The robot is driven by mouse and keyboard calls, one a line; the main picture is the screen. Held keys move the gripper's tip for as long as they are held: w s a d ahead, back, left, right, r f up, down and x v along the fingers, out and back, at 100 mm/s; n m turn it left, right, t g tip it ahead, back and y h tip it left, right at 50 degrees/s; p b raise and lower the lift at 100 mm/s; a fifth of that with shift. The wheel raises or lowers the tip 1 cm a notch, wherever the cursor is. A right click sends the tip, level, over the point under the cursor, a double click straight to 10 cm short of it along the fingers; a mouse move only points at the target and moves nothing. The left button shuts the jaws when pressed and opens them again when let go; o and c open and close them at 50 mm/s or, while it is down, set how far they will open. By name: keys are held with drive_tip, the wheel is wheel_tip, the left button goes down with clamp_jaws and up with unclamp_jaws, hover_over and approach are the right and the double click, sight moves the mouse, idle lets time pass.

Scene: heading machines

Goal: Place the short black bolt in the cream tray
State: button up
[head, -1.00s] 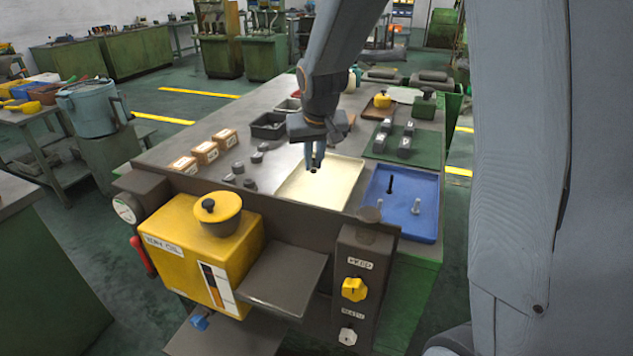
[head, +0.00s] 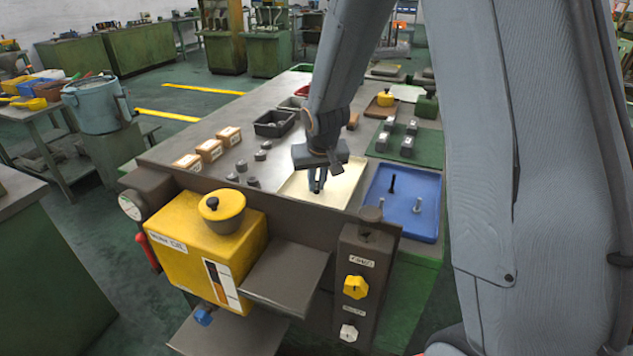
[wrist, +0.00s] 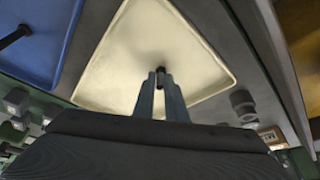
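The cream tray (head: 298,190) lies flat on the bench, and it also fills much of the wrist view (wrist: 128,55). My gripper (head: 317,180) points down over the cream tray. Its two fingers (wrist: 161,95) are shut on a short black bolt (wrist: 160,76) at their tips. The bolt's lower end is close to the tray floor; I cannot tell whether it touches. Another black bolt (head: 392,183) stands upright in the blue tray (head: 400,232); it also shows in the wrist view (wrist: 15,37).
Grey metal pieces (head: 242,167) and labelled wooden blocks (head: 209,150) stand on the left. A yellow oil box (head: 195,245) is at the front. A green mat (head: 430,150) with several metal blocks lies behind.

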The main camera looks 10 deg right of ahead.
drive_tip(key=o, duration=0.4)
drive_tip(key=shift+r, duration=0.25)
drive_tip(key=b+v, duration=0.2)
drive_tip(key=v, duration=1)
